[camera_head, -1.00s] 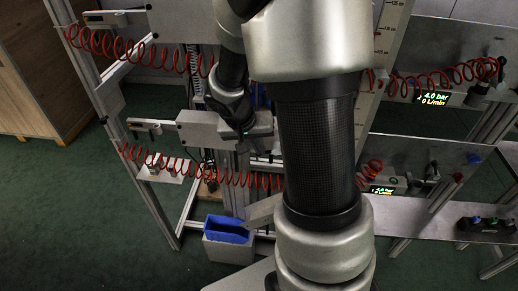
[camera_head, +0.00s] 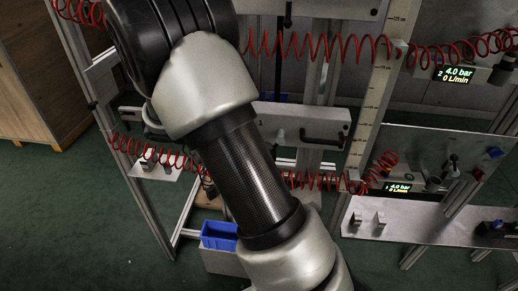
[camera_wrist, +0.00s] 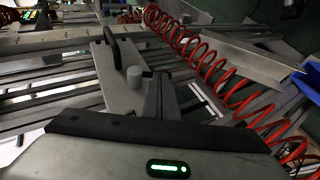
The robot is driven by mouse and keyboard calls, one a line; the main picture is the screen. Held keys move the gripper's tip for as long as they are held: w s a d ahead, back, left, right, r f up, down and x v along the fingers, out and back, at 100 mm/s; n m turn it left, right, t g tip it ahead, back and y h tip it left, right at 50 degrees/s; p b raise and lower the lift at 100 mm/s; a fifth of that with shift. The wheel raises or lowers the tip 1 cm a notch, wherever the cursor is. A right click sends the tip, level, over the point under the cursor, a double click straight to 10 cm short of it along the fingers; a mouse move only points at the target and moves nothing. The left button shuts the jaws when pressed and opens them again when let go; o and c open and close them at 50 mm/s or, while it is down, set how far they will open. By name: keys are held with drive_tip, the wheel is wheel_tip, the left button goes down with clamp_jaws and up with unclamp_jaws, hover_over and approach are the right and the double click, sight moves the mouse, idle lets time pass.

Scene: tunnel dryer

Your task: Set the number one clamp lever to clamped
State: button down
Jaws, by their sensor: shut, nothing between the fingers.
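A black clamp lever (camera_head: 322,138) lies roughly level across the lower grey plate (camera_head: 290,117), right of my arm in the head view. In the wrist view a black curved handle (camera_wrist: 113,42) stands on a grey plate (camera_wrist: 118,85) beside a short grey post (camera_wrist: 133,79). My gripper (camera_wrist: 160,88) is shut and empty, its fingers just right of the post and apart from the handle. The head view does not show my gripper; my arm covers the middle.
Another black lever (camera_head: 287,16) hangs upright on the upper plate. Red coiled hoses (camera_head: 320,46) cross the frame; one (camera_wrist: 205,65) runs close right of my fingers. A blue bin (camera_head: 219,235) stands low in front. A ruled upright (camera_head: 376,95) stands right of the lower lever.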

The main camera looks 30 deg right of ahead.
drive_tip(key=shift+s+d+f+n+g+h+b, duration=0.1)
drive_tip(key=shift+d+f+n+g+h+b, duration=0.15)
drive_tip(key=shift+h, duration=0.35)
drive_tip(key=shift+s+d+f+n+g+h+b, duration=0.1)
drive_tip(key=shift+f+n+g+h+b, duration=0.15)
drive_tip(key=shift+h, duration=0.35)
drive_tip(key=shift+s+d+f+n+g+h+b, duration=0.1)
drive_tip(key=shift+f+g+h+b, duration=0.2)
drive_tip(key=shift+h, duration=0.3)
drive_tip(key=shift+f, duration=0.1)
